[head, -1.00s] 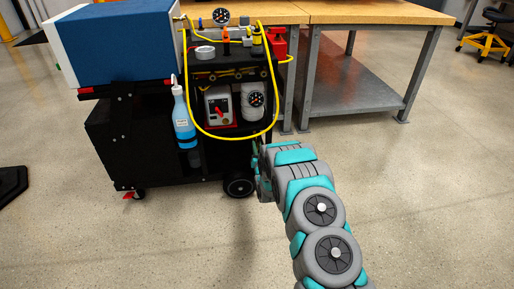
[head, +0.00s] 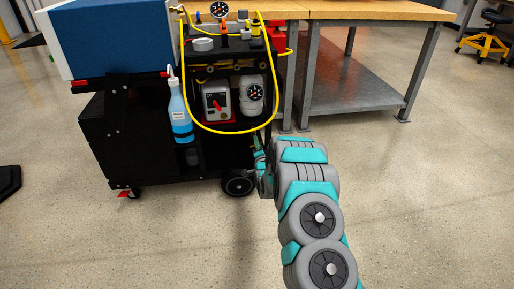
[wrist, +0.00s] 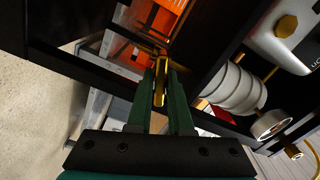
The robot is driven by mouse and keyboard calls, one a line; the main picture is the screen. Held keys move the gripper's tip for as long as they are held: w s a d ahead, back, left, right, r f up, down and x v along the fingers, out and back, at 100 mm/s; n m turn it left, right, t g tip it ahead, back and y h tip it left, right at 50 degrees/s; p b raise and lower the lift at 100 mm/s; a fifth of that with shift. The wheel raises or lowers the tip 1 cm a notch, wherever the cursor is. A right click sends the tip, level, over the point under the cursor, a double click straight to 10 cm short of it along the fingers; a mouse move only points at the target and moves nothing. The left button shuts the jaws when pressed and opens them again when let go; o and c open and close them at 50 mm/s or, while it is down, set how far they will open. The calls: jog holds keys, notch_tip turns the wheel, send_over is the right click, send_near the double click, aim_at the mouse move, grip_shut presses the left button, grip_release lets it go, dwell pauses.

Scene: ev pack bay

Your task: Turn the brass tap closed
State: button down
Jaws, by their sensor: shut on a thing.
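In the wrist view the brass tap (wrist: 160,88) shows as a small brass lever between the tips of my two green fingers. My gripper (wrist: 162,92) is shut on it. Part of the tap is hidden between the fingers, so its exact angle is hard to read. In the head view my gripper (head: 259,158) is at the right side of the black cart, low down, under the yellow hose. The tap cannot be made out there.
The black cart (head: 104,143) carries a blue box (head: 120,38), a blue bottle (head: 180,112), gauges and a looped yellow hose (head: 235,131). In the wrist view a white ribbed cylinder (wrist: 232,88) is close right of the fingers. A workbench (head: 375,12) stands behind; open floor lies right.

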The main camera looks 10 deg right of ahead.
jog(key=shift+f+m+b, duration=0.25)
jog(key=shift+m+b, duration=0.85)
jog(key=shift+m, duration=0.1)
jog(key=shift+d+r+m+b, duration=0.1)
jog(key=shift+r+m+b, duration=0.05)
jog(key=shift+m+b, duration=0.8)
jog(key=c, duration=0.9)
grip_release()
jog(key=shift+s, duration=0.1)
jog(key=shift+s+p, duration=0.4)
jog(key=shift+s, duration=3.4)
